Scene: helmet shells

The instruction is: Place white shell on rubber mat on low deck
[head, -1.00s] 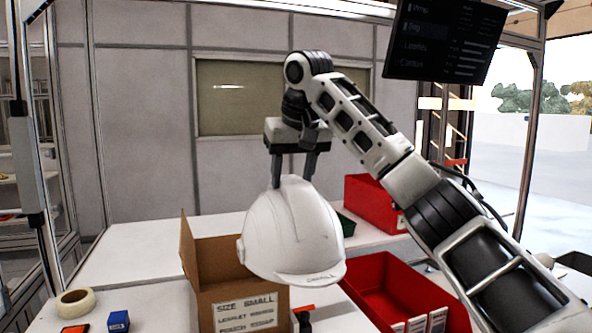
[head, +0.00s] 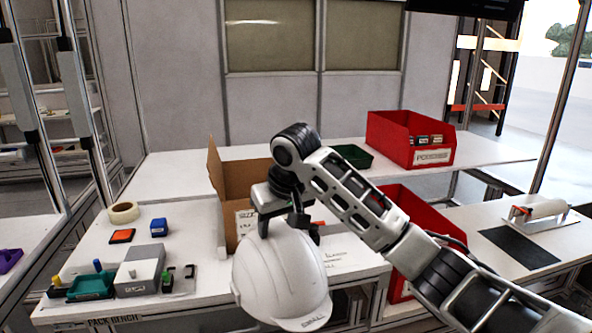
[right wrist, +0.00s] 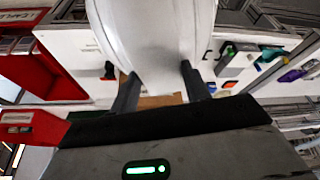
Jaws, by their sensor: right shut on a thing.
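The white shell (head: 282,278), a hard-hat shape, hangs in the air in front of the bench in the head view. My right gripper (head: 290,228) is shut on its upper edge from above. In the right wrist view the shell (right wrist: 158,40) sits between the two dark fingers (right wrist: 160,78). The black rubber mat (head: 520,248) lies flat and bare on the low deck (head: 472,222) at the right, apart from the shell. My left gripper is not in view.
A cardboard box (head: 228,190) and a red bin (head: 402,200) stand behind my right arm. Another red bin (head: 385,130) and a green tray (head: 352,156) are farther back. Small parts and tape (head: 124,212) lie at left.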

